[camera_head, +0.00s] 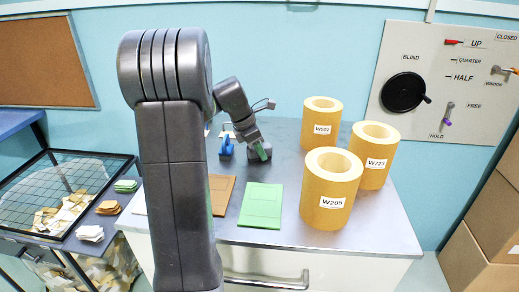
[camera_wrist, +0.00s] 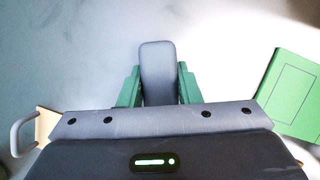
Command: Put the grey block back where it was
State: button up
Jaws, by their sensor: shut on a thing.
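The grey block (camera_wrist: 158,70) is a rounded bar between the two green fingers of my gripper (camera_wrist: 159,88) in the wrist view. The fingers are shut on it from both sides. In the head view my gripper (camera_head: 262,151) is low over the back of the grey table, right of a blue object (camera_head: 226,147). The block (camera_head: 254,156) is largely hidden there by the fingers. I cannot tell whether it touches the tabletop.
A green folder (camera_head: 261,205) and a brown one (camera_head: 221,192) lie in front. Yellow rolls W502 (camera_head: 322,115), W223 (camera_head: 374,168) and W205 (camera_head: 328,212) stand to the right. A wire-grid bin (camera_head: 60,190) stands left.

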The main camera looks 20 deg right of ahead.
jog(key=shift+r, duration=0.1)
jog(key=o, duration=1)
jog(key=v, duration=1.2)
